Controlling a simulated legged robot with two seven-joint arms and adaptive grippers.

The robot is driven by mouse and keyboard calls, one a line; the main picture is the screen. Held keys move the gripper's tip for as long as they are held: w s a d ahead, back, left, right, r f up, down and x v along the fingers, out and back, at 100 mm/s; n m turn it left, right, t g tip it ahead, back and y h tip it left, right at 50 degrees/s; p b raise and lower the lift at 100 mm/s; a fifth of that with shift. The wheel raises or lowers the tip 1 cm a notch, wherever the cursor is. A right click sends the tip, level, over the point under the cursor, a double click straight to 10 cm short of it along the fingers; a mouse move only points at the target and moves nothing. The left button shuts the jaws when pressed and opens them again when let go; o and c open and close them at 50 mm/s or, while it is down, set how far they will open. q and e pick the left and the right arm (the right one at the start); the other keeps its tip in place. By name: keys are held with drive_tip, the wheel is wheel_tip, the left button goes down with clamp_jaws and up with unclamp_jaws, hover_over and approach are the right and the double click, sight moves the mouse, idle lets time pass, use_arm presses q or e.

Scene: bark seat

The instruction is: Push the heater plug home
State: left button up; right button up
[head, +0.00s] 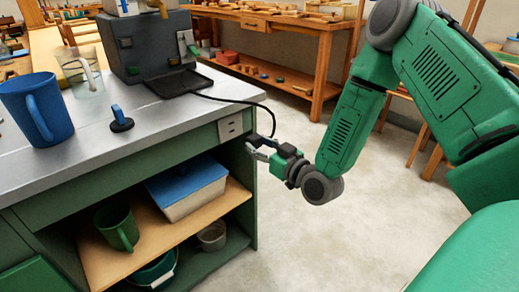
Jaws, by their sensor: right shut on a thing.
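My right gripper (254,148) is at the right end of the bench, just below and right of a pale socket plate (230,127) set in the bench's front. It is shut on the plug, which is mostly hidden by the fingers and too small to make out. A black cable (238,102) runs from the dark heater box (147,48) over the bench top and hangs over the edge down to this gripper. The gripper appears apart from the socket's face; the exact gap cannot be told. My left gripper is not in view.
On the bench top (170,115) stand a blue mug (38,112), a clear jug (82,72) and a blue-handled tool (121,120). The shelf below holds a green mug (117,228) and a blue-lidded box (188,186). The floor right of the bench is clear.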

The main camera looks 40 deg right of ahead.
sight(231, 128)
drive_tip(key=shift+w+a+b, duration=0.2)
drive_tip(key=shift+w+b, duration=0.3)
drive_tip(key=shift+w, duration=1.25)
drive_tip(key=shift+w+a+b, duration=0.2)
drive_tip(key=shift+w+b, duration=0.25)
drive_tip(key=shift+w, duration=1.3)
drive_tip(key=shift+r+p, duration=0.15)
drive_tip(key=shift+p, duration=0.2)
drive_tip(key=shift+w+a, duration=0.1)
drive_tip(key=shift+w, duration=0.55)
drive_tip(key=o, duration=1.2)
drive_tip(key=shift+o, duration=0.2)
